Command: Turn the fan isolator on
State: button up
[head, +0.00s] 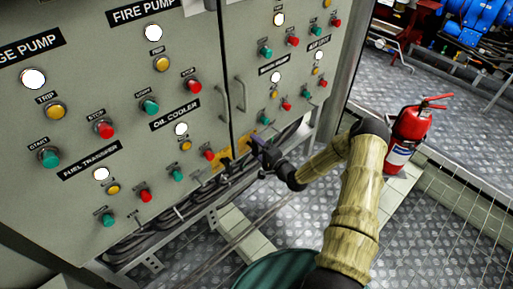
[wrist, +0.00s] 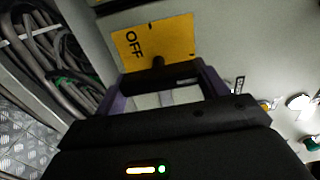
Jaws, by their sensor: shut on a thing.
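The fan isolator's yellow plate (wrist: 178,35) shows in the wrist view, with the word OFF on it and part of a second mark at its right edge. A black handle (wrist: 160,74) stands out in front of the plate. My gripper (wrist: 162,84) is shut on this handle, with its purple fingers at either side. In the head view, the yellow plate (head: 222,162) is low on the grey cabinet, partly hidden by my gripper (head: 256,148). The rest of the plate's lettering is hidden.
The cabinet (head: 215,60) carries several lamps and push buttons above and beside the isolator. Bundled cables (wrist: 45,60) run under its lower edge. A red fire extinguisher (head: 408,135) stands right of my arm. Tread-plate floor lies around.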

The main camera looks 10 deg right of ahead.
dwell(0.5)
jog(key=o, duration=1)
jog(key=p+v, duration=0.2)
jog(key=v, duration=1.5)
jog(key=shift+s+d, duration=0.1)
jog(key=shift+s, duration=0.1)
